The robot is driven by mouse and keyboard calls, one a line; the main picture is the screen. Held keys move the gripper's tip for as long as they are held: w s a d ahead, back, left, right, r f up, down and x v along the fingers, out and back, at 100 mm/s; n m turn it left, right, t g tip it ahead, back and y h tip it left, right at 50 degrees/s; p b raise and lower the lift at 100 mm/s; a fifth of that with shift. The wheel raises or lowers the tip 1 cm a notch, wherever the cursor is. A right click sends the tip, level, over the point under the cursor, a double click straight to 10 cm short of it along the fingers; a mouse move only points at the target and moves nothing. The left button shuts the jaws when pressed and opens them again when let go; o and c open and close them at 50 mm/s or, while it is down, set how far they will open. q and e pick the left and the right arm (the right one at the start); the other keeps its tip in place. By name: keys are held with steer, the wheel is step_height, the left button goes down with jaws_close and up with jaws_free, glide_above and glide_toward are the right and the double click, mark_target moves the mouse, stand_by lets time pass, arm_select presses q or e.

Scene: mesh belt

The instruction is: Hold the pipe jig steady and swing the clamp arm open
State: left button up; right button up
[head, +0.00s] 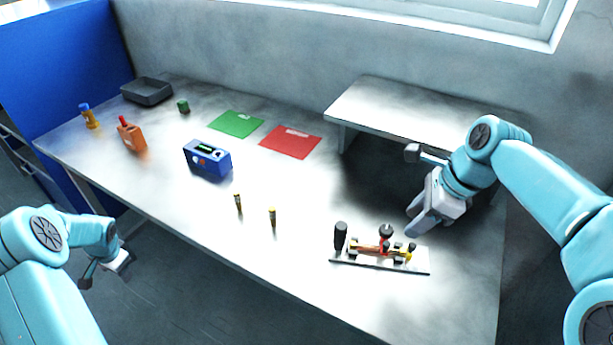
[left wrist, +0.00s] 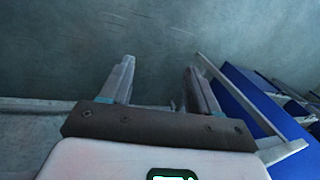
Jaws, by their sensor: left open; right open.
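The pipe jig (head: 420,266) is a pale flat plate near the front right of the table. It carries a black upright handle (head: 340,236), a red clamp arm (head: 366,248), a round black knob (head: 386,231) and small yellow and black parts. Whether the clamp arm is closed is too small to tell. My right gripper (head: 412,222) is open and empty, just above and behind the jig's right part, apart from it. My left gripper (head: 103,275) is open and empty, off the table's front left edge, far from the jig. Its fingers show in the left wrist view (left wrist: 158,82).
A raised shelf (head: 420,115) stands behind. Table between is clear.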

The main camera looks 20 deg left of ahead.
arm_select(q)
steer(key=s+a+r+m+g+y, duration=0.2)
steer(key=s+a+r, duration=0.1)
steer(key=a+r, duration=0.7)
steer(key=w+d+r+m, duration=0.2)
steer(key=w+d+m, duration=0.1)
steer(key=w+d, duration=0.3)
steer(key=w+d+r+m+t+h, duration=0.1)
steer(key=w+d+r+m, duration=0.1)
steer(key=w+d, duration=0.5)
steer(key=w+d+r+m, duration=0.3)
steer(key=w+d, duration=0.4)
steer(key=shift+w+d+m+t+h, duration=0.15)
steer(key=shift+w+m+t+h, duration=0.15)
steer(key=shift+m+t, duration=0.1)
steer(key=w+d+r+m, duration=0.3)
steer(key=w+d+m, duration=0.15)
steer(key=d, duration=0.55)
step_height(320, 180, up, 11)
steer(key=m+h, duration=0.4)
steer(key=m, duration=0.9)
glide_above(341, 225)
steer(key=shift+n, duration=0.35)
step_height(341, 225, down, 16)
steer(key=shift+f, duration=0.15)
steer(key=shift+c, duration=0.2)
